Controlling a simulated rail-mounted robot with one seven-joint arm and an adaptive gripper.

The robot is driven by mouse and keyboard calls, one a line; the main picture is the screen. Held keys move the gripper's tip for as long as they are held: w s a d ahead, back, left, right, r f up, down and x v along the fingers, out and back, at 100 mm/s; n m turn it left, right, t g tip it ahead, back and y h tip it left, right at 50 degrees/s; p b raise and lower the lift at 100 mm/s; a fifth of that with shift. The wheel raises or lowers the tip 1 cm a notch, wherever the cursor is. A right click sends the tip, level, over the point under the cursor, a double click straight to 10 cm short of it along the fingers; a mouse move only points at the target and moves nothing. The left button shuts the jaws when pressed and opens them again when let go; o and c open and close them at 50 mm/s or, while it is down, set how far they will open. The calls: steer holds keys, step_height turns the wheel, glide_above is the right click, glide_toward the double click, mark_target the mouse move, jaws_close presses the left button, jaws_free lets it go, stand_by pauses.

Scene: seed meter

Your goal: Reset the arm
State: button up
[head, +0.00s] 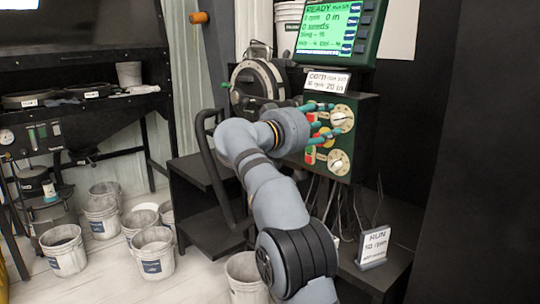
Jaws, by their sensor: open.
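My gripper (322,121) has teal fingers and is in front of the green control panel (361,118) in the head view. Its fingers look spread apart and hold nothing that I can see. My grey arm reaches up to it from the bottom of the picture. The fingers overlap the panel's coloured buttons, so I cannot tell whether they touch it. Two pale dials show on the panel, an upper dial (341,118) and a lower dial (338,162). The green screen (335,28) above reads READY and 0 seeds.
A round metal seed meter (257,82) stands left of the panel. A white label card (327,81) sits above the panel. A RUN sign (374,247) stands at lower right. Several white buckets stand on the floor at left, one bucket (153,252) near the dark stand.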

mark_target(335, 119)
steer(key=x, duration=0.5)
steer(key=shift+w+d, duration=0.1)
stand_by(0.3)
